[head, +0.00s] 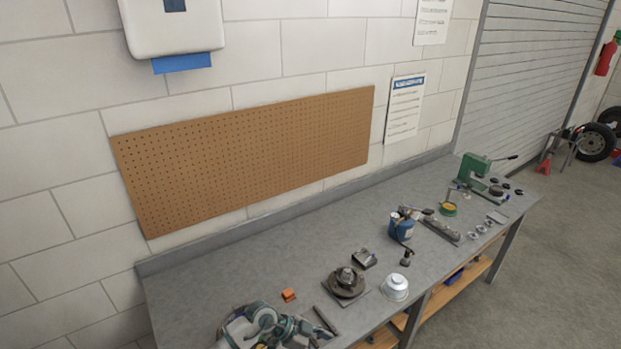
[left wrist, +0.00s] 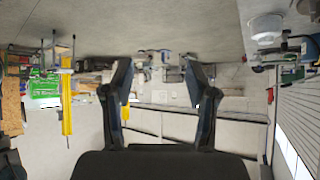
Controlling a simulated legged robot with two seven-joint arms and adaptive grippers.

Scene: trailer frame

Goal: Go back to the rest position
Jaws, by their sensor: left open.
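My left gripper (left wrist: 160,80) shows in the left wrist view. Its two dark fingers stand apart with nothing between them, and they touch nothing that I can see. The grey workbench (head: 205,285) runs along the wall in the head view.
A pegboard (head: 250,155) hangs behind. The bench's left back is clear.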

